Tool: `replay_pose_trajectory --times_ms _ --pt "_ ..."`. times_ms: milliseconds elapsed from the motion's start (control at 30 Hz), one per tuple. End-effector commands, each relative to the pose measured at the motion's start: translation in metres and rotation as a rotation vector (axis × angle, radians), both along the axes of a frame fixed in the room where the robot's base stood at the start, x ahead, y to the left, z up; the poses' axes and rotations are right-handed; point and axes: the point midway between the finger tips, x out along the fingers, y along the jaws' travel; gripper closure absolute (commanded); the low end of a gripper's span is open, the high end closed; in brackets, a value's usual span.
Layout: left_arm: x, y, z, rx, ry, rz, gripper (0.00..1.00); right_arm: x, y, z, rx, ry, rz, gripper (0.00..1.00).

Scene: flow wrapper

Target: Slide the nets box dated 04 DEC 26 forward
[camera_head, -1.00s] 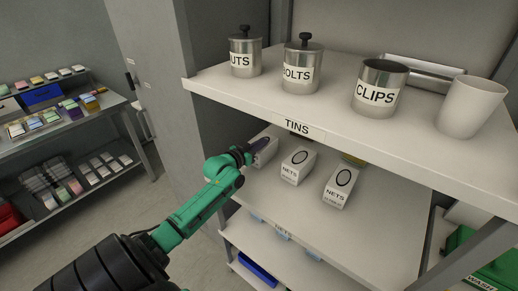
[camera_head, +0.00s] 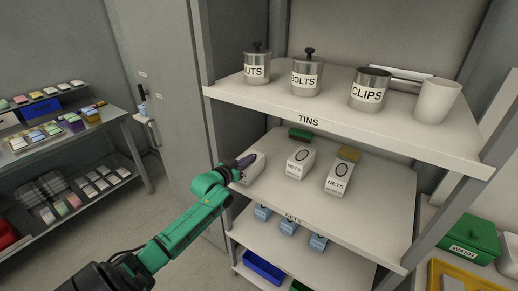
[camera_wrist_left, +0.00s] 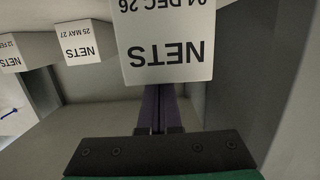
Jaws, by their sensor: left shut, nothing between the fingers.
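The nets box dated 04 DEC 26 (camera_head: 252,170) is a white carton at the left of the middle shelf, close to the front edge and forward of its neighbours. In the left wrist view the box (camera_wrist_left: 165,45) appears upside down, with its NETS label and date showing. My left gripper (camera_head: 246,160) has dark purple fingers at the top of this box. In the wrist view the fingers are together and run behind the box, so their tips are hidden. Two more nets boxes, the middle one (camera_head: 300,162) and the right one (camera_head: 339,178), stand to the right. My right gripper is not in view.
The TINS shelf (camera_head: 400,133) with metal tins lies above. A green item (camera_head: 300,134) and a yellow item (camera_head: 349,153) sit behind the nets boxes. The cabinet side (camera_wrist_left: 300,90) is close in the wrist view. Blue boxes (camera_head: 289,225) stand on the shelf below.

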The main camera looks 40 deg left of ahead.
Motion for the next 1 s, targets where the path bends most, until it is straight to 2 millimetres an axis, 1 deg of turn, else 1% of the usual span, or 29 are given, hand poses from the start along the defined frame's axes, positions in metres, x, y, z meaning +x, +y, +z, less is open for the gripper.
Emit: replay_pose_trajectory --times_ms 33,100,167,367,700,800,900,1000 --pt "0.001 0.000 0.006 0.000 -0.001 0.000 1.00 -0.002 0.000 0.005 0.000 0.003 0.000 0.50" --pt "0.002 -0.002 0.004 -0.001 0.004 0.000 1.00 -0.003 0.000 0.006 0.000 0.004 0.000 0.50" --pt "-0.002 -0.003 0.001 0.000 0.006 -0.001 1.00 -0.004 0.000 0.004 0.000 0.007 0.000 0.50" --pt "-0.034 -0.003 0.000 0.000 0.004 0.000 1.00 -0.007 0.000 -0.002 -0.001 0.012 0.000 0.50" --pt "-0.095 -0.004 0.002 0.002 0.002 0.000 1.00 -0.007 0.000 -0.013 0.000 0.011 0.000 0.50" --pt "-0.109 -0.004 0.002 0.002 0.001 0.000 1.00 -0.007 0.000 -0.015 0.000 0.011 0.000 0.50" --pt "-0.116 -0.005 0.004 0.001 -0.001 0.001 1.00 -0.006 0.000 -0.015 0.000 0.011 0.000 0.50" --pt "-0.118 -0.005 0.005 0.001 -0.002 0.000 1.00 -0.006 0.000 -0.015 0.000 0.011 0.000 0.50"
